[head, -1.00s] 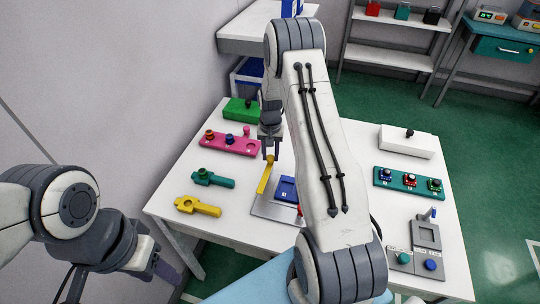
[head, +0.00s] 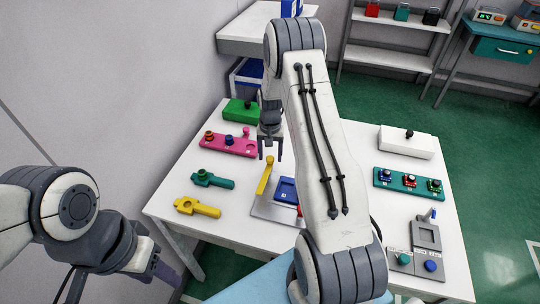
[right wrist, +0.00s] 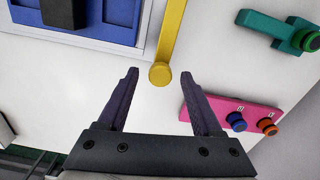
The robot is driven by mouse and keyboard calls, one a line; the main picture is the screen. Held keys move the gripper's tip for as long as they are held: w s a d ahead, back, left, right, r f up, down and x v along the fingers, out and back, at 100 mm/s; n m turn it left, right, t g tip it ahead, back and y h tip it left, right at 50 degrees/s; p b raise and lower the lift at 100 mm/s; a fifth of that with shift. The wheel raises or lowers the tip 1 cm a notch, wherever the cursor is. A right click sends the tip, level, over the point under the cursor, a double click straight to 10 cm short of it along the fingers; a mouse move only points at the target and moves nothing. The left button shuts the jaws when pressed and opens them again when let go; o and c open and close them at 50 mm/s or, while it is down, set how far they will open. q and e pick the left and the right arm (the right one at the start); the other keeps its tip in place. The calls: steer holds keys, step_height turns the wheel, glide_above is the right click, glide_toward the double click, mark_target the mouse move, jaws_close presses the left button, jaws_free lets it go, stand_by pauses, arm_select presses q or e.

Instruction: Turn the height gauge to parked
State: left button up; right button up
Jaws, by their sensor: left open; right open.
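The height gauge appears to be the yellow bar (head: 264,177) beside the fixture with a blue block (head: 287,188) on the white table; no label on it is readable. In the right wrist view the yellow bar (right wrist: 171,35) ends in a round tip just beyond and between my open fingers. My right gripper (head: 270,157) is open and empty, pointing down by the bar's far end, apart from it as far as I can tell. My left gripper (head: 168,270) is open, low at the left, off the table's near left side, its fingers only partly visible.
A pink block with knobs (head: 228,144), a teal handle piece (head: 213,179) and a yellow ring piece (head: 197,207) lie left of the bar. A green box (head: 241,110) stands behind. Right of my arm are a knob panel (head: 409,184) and a grey fixture (head: 426,235).

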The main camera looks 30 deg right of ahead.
step_height(320, 180, up, 10)
steer(key=b, duration=0.2)
steer(key=shift+r, duration=0.1)
stand_by(0.4)
steer(key=s+a+r+n, duration=0.2)
steer(key=s+a+r, duration=0.1)
steer(key=a, duration=0.4)
steer(key=s+a+r+n, duration=0.2)
steer(key=s+a+n, duration=0.1)
steer(key=a, duration=0.4)
steer(key=s+a+r+n, duration=0.2)
steer(key=s+a+r, duration=0.1)
steer(key=a, duration=0.5)
steer(key=s+a+n, duration=0.4)
steer(key=s, duration=0.6)
steer(key=s+a+r+n+y, duration=0.1)
steer(key=s+a+n, duration=0.3)
steer(key=s, duration=0.7)
steer(key=shift+s+r, duration=0.15)
